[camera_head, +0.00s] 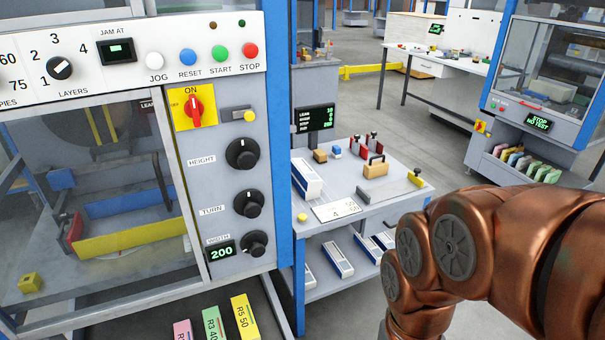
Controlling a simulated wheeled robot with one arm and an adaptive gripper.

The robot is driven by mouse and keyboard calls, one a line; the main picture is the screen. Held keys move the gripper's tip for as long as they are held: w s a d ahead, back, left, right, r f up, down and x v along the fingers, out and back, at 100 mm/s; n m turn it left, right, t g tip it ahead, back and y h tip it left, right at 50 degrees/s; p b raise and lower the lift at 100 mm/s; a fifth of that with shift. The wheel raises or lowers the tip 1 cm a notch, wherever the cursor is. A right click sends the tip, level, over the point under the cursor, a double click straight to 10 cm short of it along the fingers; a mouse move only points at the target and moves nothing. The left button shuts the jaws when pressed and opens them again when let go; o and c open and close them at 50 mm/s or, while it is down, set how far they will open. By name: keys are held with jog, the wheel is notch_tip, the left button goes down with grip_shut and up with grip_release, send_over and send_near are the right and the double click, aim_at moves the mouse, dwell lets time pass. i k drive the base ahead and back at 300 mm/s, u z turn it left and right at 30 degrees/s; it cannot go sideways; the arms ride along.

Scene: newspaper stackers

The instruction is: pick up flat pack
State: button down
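No object in view is clearly marked as the flat pack. A long white pack-like block with a blue side (306,179) lies at the left of the small grey work table (350,183). Similar white and blue blocks (338,259) lie on the shelf below it. I cannot tell whether any of these is the flat pack. My copper arm fills the lower right and hides part of the table's right side and shelf. My gripper is outside the picture.
A machine with a control panel (226,175) stands close on the left. Colored labeled blocks (214,324) sit below it. The table holds a wooden block with a handle (375,167) and a small screen (315,118). Another machine (545,75) stands right; open floor (380,110) lies behind.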

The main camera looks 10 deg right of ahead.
aim_at(309, 179)
jog(key=k, duration=0.5)
jog(key=z, duration=0.7)
jog(key=i, duration=0.65)
jog(key=u, duration=1.75)
jog(key=i, duration=1)
